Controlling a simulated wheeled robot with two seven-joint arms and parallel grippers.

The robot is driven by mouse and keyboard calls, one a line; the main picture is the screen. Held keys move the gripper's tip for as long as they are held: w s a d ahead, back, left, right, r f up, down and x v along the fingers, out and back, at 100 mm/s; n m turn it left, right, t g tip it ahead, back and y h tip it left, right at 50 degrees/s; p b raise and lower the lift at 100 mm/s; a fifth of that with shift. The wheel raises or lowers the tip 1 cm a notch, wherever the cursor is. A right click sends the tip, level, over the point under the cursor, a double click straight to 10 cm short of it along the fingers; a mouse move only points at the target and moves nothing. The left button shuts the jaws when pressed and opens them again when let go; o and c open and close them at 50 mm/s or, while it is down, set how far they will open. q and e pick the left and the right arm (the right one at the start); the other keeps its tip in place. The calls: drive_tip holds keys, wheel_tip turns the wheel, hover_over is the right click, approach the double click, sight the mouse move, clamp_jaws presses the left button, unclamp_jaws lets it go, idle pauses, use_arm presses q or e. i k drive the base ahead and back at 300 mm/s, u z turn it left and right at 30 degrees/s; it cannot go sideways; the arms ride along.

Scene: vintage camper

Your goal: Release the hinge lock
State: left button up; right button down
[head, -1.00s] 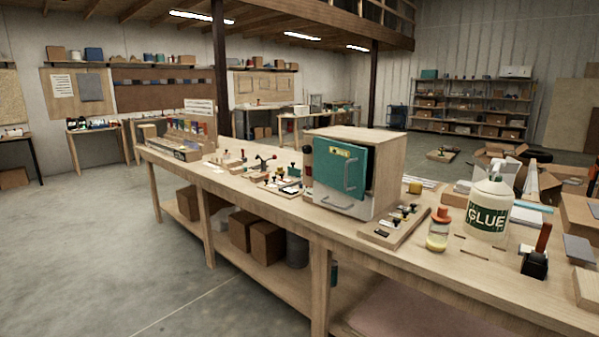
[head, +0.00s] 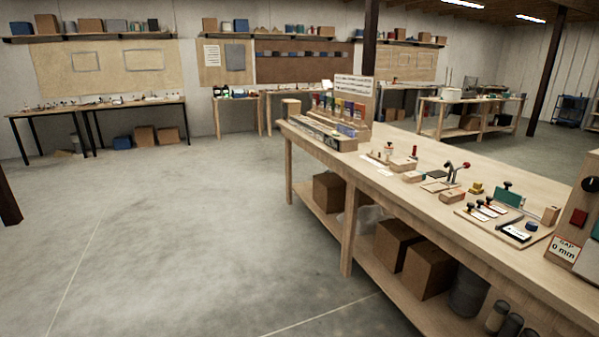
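I cannot tell for sure which part is the hinge lock. A wooden board (head: 475,217) with several black knobs, white labels and a teal plate (head: 507,198) lies on the long workbench (head: 440,158) at the right. A clamp-like piece with a red-tipped handle (head: 455,171) stands behind it. At the right edge a wooden panel (head: 590,222), cut off by the frame, carries a red square (head: 579,217), a black knob and a label (head: 566,248) reading "GAP 0 mm". Neither of my grippers is in view.
Cardboard boxes (head: 395,243) and a grey bin (head: 467,294) sit on the bench's lower shelf. A rack of coloured items (head: 340,118) stands at the bench's far end. Other tables (head: 100,106) line the back wall. The concrete floor (head: 180,220) at left and centre is open.

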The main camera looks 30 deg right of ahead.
sight(578, 216)
drive_tip(key=z, duration=0.1)
drive_tip(key=i, duration=1.75)
drive_tip(key=z, duration=1.1)
drive_tip(key=i, duration=0.95)
drive_tip(key=z, duration=1.5)
drive_tip(key=i, duration=0.5)
drive_tip(key=z, duration=0.35)
